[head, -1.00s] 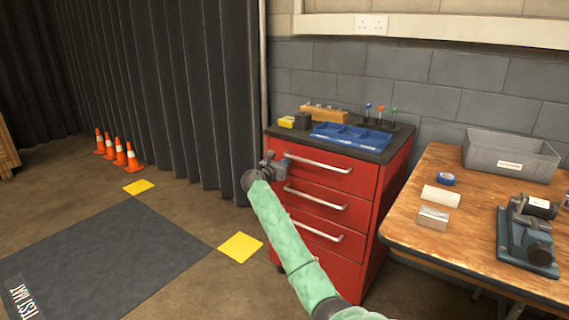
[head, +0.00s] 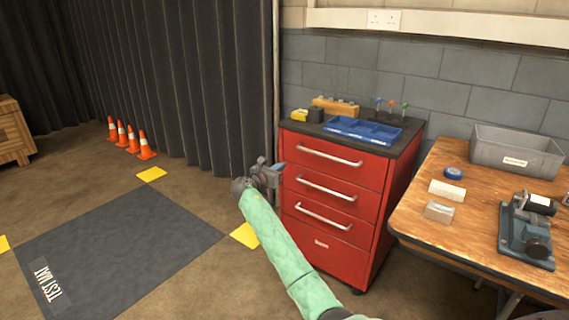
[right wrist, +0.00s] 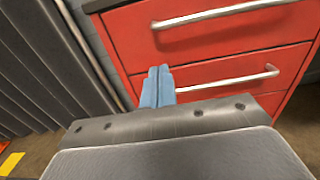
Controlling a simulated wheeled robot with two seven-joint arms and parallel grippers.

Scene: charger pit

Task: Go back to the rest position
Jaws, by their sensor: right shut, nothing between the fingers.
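My right arm, in a green sleeve, reaches up from the bottom of the head view. Its gripper (head: 275,168) is at the left front edge of the red drawer cabinet (head: 330,245). In the right wrist view the two blue fingers (right wrist: 158,88) are together with nothing between them. They point at the cabinet's left front side, where the drawer handles show; I cannot tell the exact gap. My left gripper is not in view.
A wooden table (head: 470,225) with a vise (head: 527,235) and grey bin (head: 515,152) stands at right. A blue tray (head: 362,131) is on the cabinet. Dark curtains (head: 180,80) hang behind. The dark test mat (head: 120,250) and floor at left are clear, with cones (head: 130,138) beyond.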

